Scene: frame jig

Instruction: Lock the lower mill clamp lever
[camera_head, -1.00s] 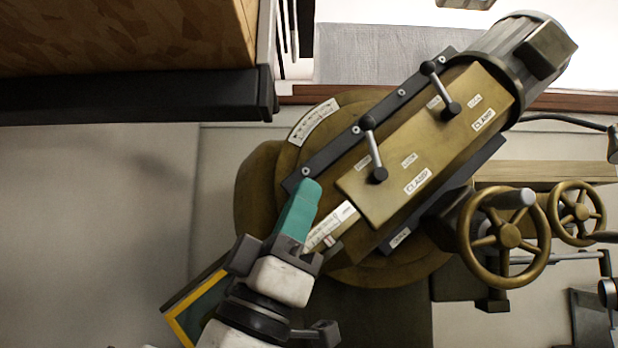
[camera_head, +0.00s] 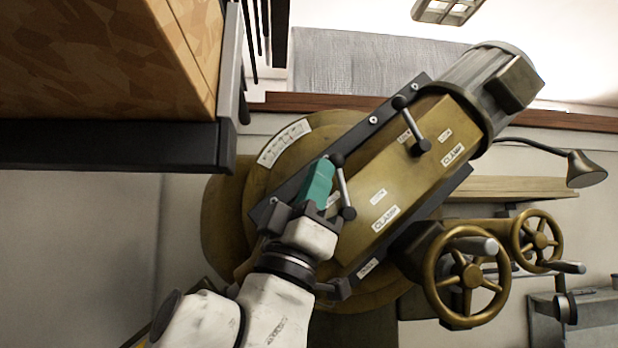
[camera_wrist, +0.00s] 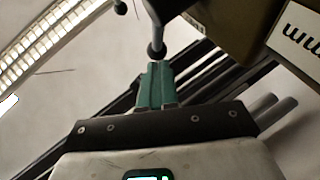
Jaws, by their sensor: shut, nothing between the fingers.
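The lower clamp lever (camera_head: 343,186) is a grey rod with a black ball at each end, on the brass-coloured mill head (camera_head: 410,185). Its rod points up in the picture, between two small labels, above a CLAMP label (camera_head: 385,219). My gripper (camera_head: 325,165) has teal fingers, shut and empty. In the head view they lie just left of this lever and overlap the mill head. In the wrist view, a lever's black ball (camera_wrist: 157,50) and grey rod show just beyond the teal fingertips (camera_wrist: 155,68). Whether they touch is unclear.
The upper clamp lever (camera_head: 410,125) stands up and right on the same head. Brass handwheels (camera_head: 472,283) are at the lower right. A dark-edged wooden structure (camera_head: 110,147) fills the upper left. A lamp (camera_head: 587,168) is at the right.

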